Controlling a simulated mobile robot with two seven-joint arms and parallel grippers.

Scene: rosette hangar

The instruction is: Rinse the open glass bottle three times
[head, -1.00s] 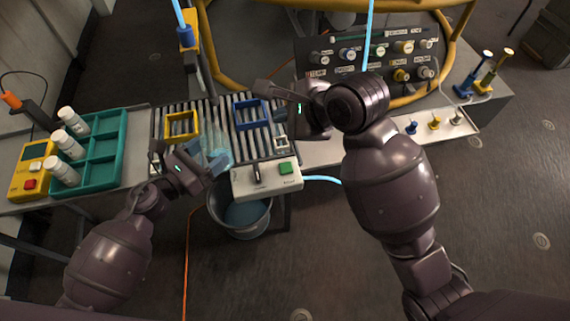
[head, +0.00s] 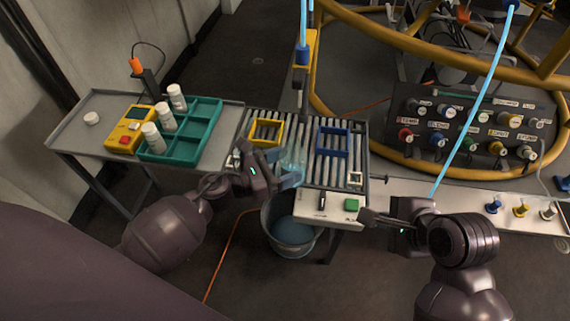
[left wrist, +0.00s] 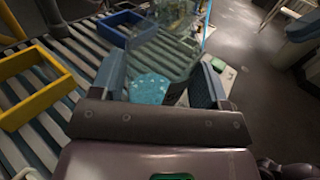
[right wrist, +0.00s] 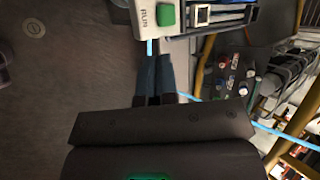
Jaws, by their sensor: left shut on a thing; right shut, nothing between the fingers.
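The clear glass bottle (head: 293,158) is at the front edge of the slatted roller bed, above the bucket. It also shows in the left wrist view (left wrist: 165,50). My left gripper (head: 278,178) is shut on it, with one blue finger on each side. Light blue shows at the bottle's near end, but I cannot tell whether it is liquid inside. The bottle's mouth is not clear to see. My right gripper (head: 366,215) is shut and empty, just right of the control box with the green RUN button (head: 351,205). Its closed fingers show in the right wrist view (right wrist: 155,75).
A bucket (head: 290,236) of bluish water stands on the floor below. A yellow frame (head: 266,131) and a blue frame (head: 333,141) lie on the roller bed (head: 313,172). A teal tray (head: 190,151) with white vials is at left. A valve panel (head: 470,128) is at right.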

